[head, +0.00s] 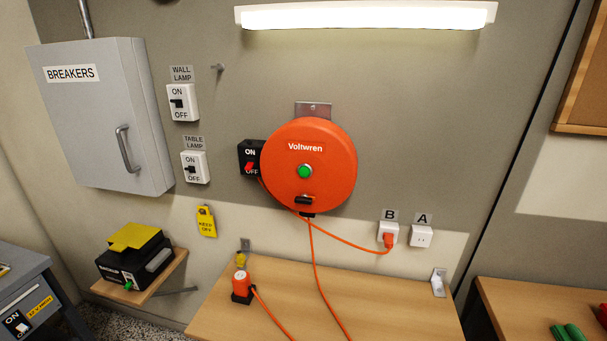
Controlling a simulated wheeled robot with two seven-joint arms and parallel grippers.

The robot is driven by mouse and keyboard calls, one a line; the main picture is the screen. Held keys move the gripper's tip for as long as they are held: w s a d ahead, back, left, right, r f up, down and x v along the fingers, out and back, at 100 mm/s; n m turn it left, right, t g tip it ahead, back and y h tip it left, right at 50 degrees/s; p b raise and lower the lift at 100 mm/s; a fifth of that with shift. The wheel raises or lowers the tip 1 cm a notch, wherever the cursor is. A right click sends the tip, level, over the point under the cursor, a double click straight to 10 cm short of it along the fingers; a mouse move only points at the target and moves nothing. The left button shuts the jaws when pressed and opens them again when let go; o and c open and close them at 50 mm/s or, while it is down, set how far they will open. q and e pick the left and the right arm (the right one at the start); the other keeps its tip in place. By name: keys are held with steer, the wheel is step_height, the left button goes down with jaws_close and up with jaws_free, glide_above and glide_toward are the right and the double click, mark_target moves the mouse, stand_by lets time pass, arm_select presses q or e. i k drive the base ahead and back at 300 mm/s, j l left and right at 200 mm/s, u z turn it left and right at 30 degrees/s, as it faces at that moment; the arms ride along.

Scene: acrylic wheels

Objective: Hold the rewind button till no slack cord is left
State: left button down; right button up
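The round orange cord reel labelled Voltwren (330,185) hangs on the wall. A green button (305,171) sits at its centre, with nothing touching it. A black ON/OFF switch box (249,152) with a red rocker is at the reel's left side. One orange cord (316,262) hangs from the reel's underside down onto the table and runs off the bottom edge. Another runs to an orange plug (388,238) in outlet B. An orange connector (241,281) stands in a black holder on the table with cord trailing from it. Neither gripper is in view.
The wooden table (400,300) is mostly clear. Outlet A (421,236) is empty. A grey breaker box (100,115), wall lamp switch (182,103) and table lamp switch (194,167) are at left. A black-and-yellow device (135,255) stands on a small shelf. The space before the reel is clear.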

mark_target(305, 172)
steer(key=z, duration=1.25)
steer(key=k+j+z, duration=0.15)
steer(key=j+z, duration=0.2)
steer(key=z, duration=0.15)
steer(key=k+j, duration=0.2)
steer(key=j, duration=0.1)
